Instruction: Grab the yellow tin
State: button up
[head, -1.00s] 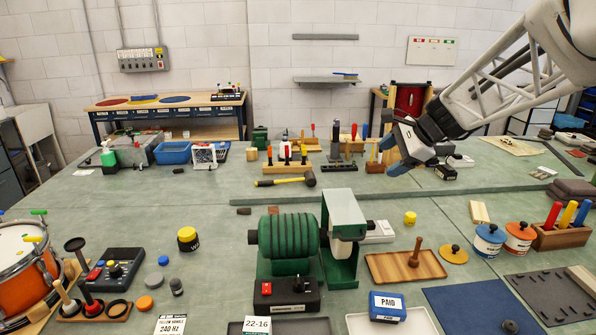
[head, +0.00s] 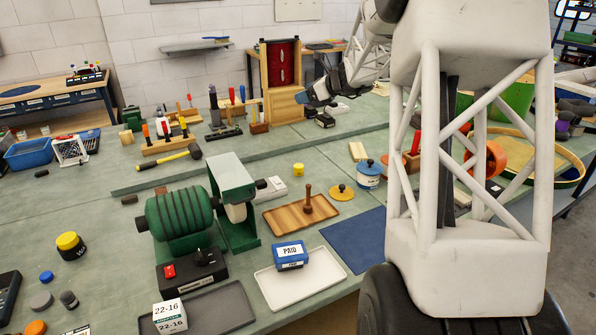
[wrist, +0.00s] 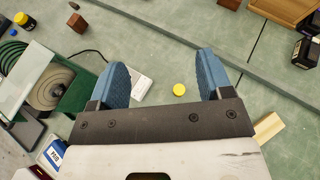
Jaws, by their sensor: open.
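A small plain yellow tin (head: 298,170) stands on the green bench, right of the green machine and behind the wooden tray. In the wrist view the yellow tin (wrist: 179,89) shows as a small round top between the two blue fingers, nearer the right one. My gripper (head: 304,97) is farther back, in front of the wooden cabinet, above the bench and apart from the tin. In the wrist view my gripper (wrist: 162,68) is open with nothing between its fingers.
The green machine (head: 183,217) and a pale box (head: 270,189) stand left of the tin. The wooden tray (head: 285,219) with a wooden peg is in front. A raised step (head: 250,158) crosses the bench behind. Bare bench surrounds the tin.

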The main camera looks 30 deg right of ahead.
jog(key=w+d+f+m, duration=0.1)
jog(key=w+d+m, duration=0.1)
jog(key=d, duration=0.2)
send_near(296, 167)
jog(key=w+f, duration=0.2)
jog(key=w, duration=0.1)
jog(key=shift+a+f+t, duration=0.2)
jog(key=shift+f+t, duration=0.05)
jog(key=shift+t, duration=0.15)
jog(key=shift+w, duration=0.1)
jog(key=shift+x, duration=1.25)
jog(key=shift+x, duration=2.6)
jog(key=shift+c, duration=0.5)
jog(key=c, duration=0.9)
